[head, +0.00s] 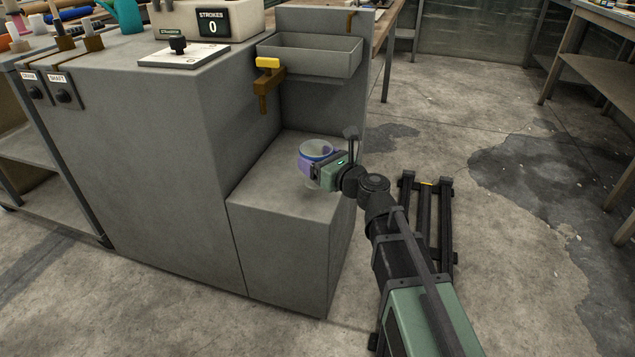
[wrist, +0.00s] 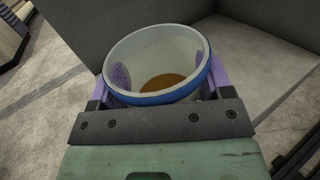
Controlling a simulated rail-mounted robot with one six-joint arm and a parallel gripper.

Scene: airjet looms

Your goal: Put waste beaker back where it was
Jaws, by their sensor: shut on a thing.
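The waste beaker (head: 316,148) is a clear cup with a blue band below its rim. It is at the low grey ledge of the machine, right of the tap. In the wrist view the beaker (wrist: 160,62) looks upright, with brown showing at its bottom. My gripper (head: 312,164) is shut on it, with purple finger pads on both sides of its wall; the gripper also shows in the wrist view (wrist: 160,92). I cannot tell whether the beaker's base touches the ledge.
The low ledge (head: 285,205) is otherwise clear. A brass tap with a yellow handle (head: 268,63) sticks out below a grey trough (head: 310,56). Open floor lies to the right.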

